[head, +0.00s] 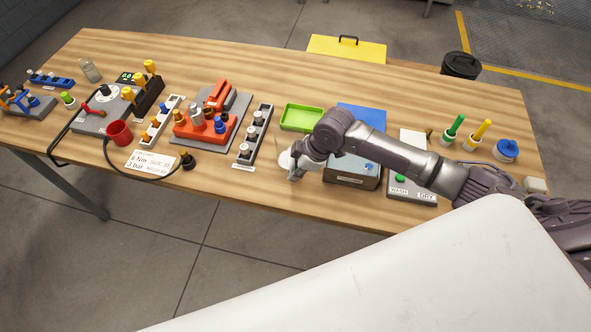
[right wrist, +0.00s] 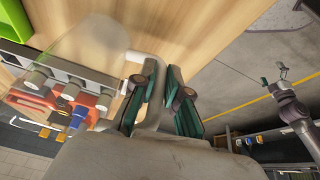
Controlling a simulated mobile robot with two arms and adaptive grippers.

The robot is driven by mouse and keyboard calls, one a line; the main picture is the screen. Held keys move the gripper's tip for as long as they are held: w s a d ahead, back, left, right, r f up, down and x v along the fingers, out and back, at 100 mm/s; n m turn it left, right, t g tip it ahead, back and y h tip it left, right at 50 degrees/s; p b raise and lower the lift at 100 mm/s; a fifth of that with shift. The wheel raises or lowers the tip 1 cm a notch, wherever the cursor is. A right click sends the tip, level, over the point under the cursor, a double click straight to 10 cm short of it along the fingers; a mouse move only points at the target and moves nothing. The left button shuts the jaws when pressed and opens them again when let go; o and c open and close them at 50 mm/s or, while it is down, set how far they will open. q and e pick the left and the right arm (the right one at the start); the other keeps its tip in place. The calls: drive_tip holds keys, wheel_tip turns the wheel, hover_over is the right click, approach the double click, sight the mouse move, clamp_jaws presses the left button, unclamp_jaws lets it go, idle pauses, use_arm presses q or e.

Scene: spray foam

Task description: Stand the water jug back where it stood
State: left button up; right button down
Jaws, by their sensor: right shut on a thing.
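The water jug (right wrist: 92,42) is clear and see-through, with a pale handle (right wrist: 149,58). My right gripper (right wrist: 161,75) is shut on the handle; the jug body is beside the fingers. In the head view the jug (head: 285,160) shows only as a small pale patch by my right gripper (head: 294,173), near the front of the table. My right arm hides part of that area. I cannot tell whether the jug's base touches the table. My left gripper (right wrist: 281,76) shows small in the right wrist view, and its finger opening is unclear.
A grey rack with small bottles (head: 244,157) stands just left of the jug. A green tray (head: 302,117) is behind it and a grey box (head: 352,178) to its right. A WASH/DRY board (head: 426,198) lies farther right. Bare wood shows in front of the rack.

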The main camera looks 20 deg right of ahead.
drive_tip(key=shift+f+b, duration=0.35)
drive_tip(key=shift+f, duration=0.35)
drive_tip(key=c, duration=1.1)
unclamp_jaws()
